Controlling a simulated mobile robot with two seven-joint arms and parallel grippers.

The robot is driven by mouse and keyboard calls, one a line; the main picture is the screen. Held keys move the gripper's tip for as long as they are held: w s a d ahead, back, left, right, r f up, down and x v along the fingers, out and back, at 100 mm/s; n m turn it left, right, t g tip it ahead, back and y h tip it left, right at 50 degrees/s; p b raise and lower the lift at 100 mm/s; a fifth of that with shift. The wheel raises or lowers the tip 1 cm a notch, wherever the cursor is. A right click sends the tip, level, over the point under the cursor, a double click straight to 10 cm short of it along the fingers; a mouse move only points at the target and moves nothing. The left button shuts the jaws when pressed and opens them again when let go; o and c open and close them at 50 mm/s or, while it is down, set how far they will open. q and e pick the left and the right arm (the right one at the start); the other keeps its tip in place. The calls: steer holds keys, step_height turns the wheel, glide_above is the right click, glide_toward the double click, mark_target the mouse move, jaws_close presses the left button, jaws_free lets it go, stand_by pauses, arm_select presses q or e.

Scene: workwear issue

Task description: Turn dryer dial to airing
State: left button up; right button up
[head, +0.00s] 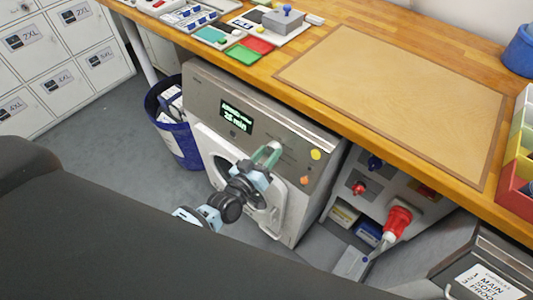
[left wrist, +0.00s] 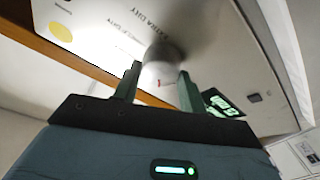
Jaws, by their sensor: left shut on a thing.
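The dryer (head: 210,82) is a grey and white machine under the wooden worktop, with a round door in front. Its dark display (head: 236,117) shows green text with a minutes figure, too small to read surely. The pale dial (head: 275,145) sits on the panel right of the display. My left gripper (head: 267,156) is shut on the dial. In the left wrist view the two fingers (left wrist: 158,88) stand either side of the dial (left wrist: 160,75), and "EXTRA DRY" is printed beside it. The airing mark is not readable. My right gripper is not in view.
Yellow (head: 316,154) and orange (head: 304,180) buttons sit right of the dial. A blue bin (head: 184,146) stands left of the dryer. A red and white plug (head: 396,221) stands out at right. The worktop with its tan mat (head: 395,90) overhangs the panel.

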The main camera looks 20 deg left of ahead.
arm_select(q)
steer(key=shift+n, duration=0.8)
steer(key=shift+f+y, duration=0.1)
steer(key=shift+y, duration=0.2)
steer(key=o, duration=0.7)
steer(key=shift+o, duration=1.3)
steer(key=v, duration=0.8)
